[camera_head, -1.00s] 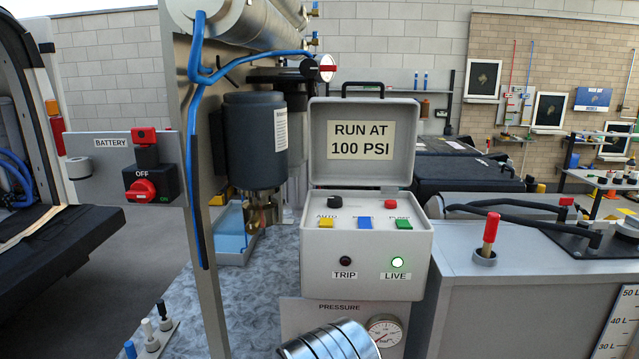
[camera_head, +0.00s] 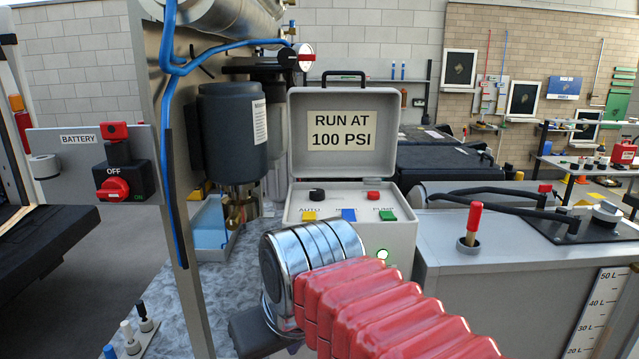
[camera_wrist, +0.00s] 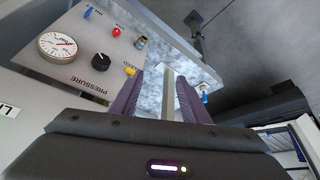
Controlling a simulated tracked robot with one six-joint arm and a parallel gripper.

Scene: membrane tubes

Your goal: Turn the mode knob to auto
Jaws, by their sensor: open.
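The grey control box (camera_head: 302,205) stands with its lid open in the head view. A black knob (camera_head: 317,195) sits on its top face, above the AUTO label and a yellow button. Its pointer direction is too small to read. In the wrist view, another black knob (camera_wrist: 102,60) is on a light panel near a gauge. I cannot tell which is the mode knob. My gripper (camera_wrist: 160,88) is open, its two purple fingers apart with nothing gripped. It points past the panel's right side. My arm hides the box's lower front in the head view.
A pressure gauge (camera_wrist: 57,45), red button (camera_wrist: 116,31) and yellow piece (camera_wrist: 130,70) are close to the knob in the wrist view. The battery panel (camera_head: 80,165) stands left. A red-tipped lever (camera_head: 473,222) rises from the grey tank at right.

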